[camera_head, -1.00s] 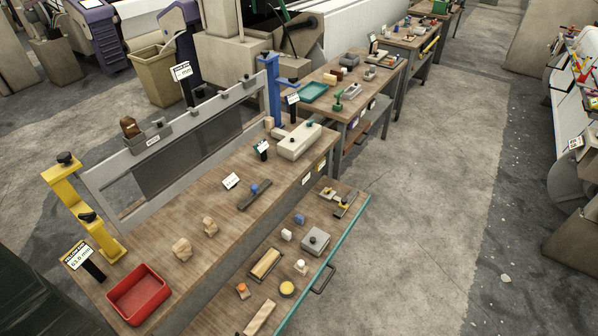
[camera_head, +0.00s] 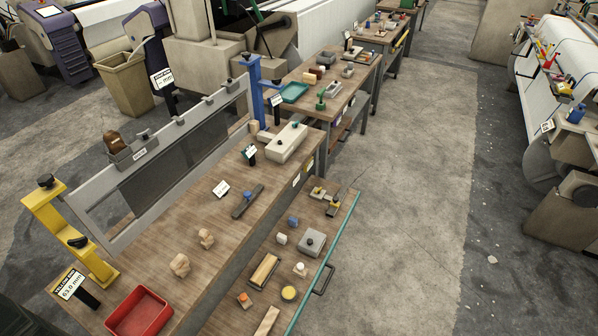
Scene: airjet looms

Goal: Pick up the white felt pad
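Several small items lie in the open drawer (camera_head: 335,243) at the front of the wooden workbench (camera_head: 155,262). Among them is a small white block (camera_head: 281,238), left of a grey lidded box (camera_head: 312,242). A white-topped piece (camera_head: 300,268) stands below that box. Either could be the white felt pad; they are too small for me to tell. Neither of my grippers is in view, and nothing in view is being held.
The drawer also holds a wooden-topped block (camera_head: 264,271) and a round yellow piece (camera_head: 289,293). A red tray (camera_head: 138,314) sits on the bench's near end. A yellow post (camera_head: 65,228) stands at its left. The floor (camera_head: 410,210) right of the drawer is clear.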

